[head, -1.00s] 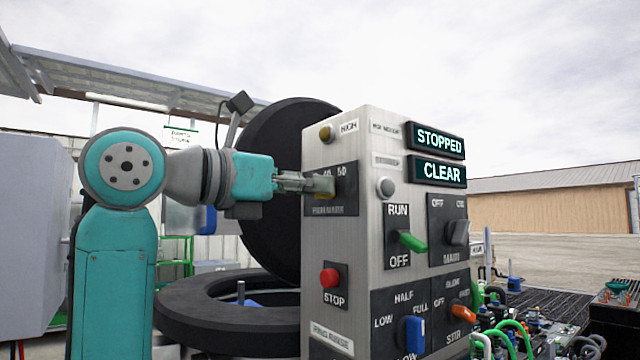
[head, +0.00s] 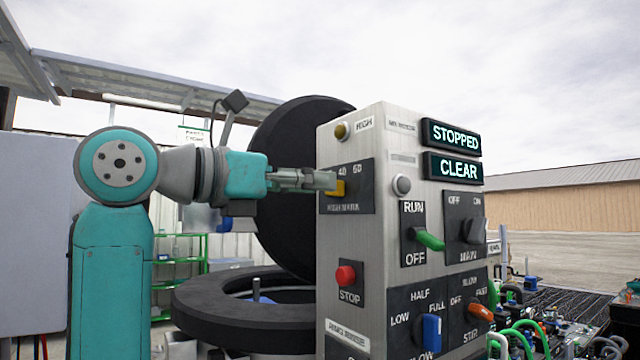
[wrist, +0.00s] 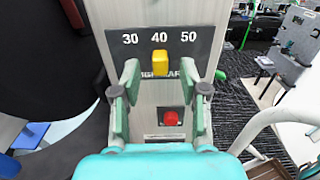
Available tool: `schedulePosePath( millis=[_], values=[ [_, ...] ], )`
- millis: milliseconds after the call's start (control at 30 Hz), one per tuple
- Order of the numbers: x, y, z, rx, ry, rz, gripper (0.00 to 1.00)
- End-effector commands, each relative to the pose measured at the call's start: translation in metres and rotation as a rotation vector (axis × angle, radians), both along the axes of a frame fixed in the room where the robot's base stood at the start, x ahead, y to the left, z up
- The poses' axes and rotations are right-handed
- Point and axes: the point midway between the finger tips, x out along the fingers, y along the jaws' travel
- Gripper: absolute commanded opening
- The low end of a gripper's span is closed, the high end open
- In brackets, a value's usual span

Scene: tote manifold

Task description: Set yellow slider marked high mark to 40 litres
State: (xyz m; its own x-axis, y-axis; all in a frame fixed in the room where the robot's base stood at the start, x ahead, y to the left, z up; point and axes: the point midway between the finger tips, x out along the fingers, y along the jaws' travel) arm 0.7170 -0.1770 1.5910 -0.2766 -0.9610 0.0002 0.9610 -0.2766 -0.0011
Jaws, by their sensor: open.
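The yellow slider (wrist: 160,63) sits on a dark plate (wrist: 205,45) marked 30, 40 and 50. In the wrist view it stands under the 40. In the head view the slider (head: 338,188) is on the side face of the metal control box, partly covered by my fingers. The plate's HIGH MARK label is partly hidden in the wrist view. My gripper (wrist: 160,88) is open, one finger on each side of the slider with gaps to both. In the head view my gripper (head: 318,180) is close to the plate; contact cannot be told.
A red STOP button (head: 346,275) is below the plate, and a yellow HIGH lamp (head: 341,130) above it. The front face has a green RUN/OFF lever (head: 430,240), other knobs and displays reading STOPPED and CLEAR.

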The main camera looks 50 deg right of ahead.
Motion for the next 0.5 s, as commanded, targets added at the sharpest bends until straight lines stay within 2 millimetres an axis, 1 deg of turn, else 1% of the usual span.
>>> schedulePosePath(
  millis=[33, 100, 300, 400, 500],
  values=[
    [0.004, 0.01, 0.0, 0.0, 0.001, 0.005, 0.44],
    [0.008, 0.024, 0.0, 0.0, 0.001, 0.006, 0.44],
    [0.018, 0.061, 0.0, 0.0, 0.0, 0.004, 0.44],
    [0.022, 0.076, 0.0, -0.001, 0.0, 0.003, 0.44],
    [0.025, 0.087, 0.0, 0.001, -0.001, 0.002, 0.44]
  ],
)
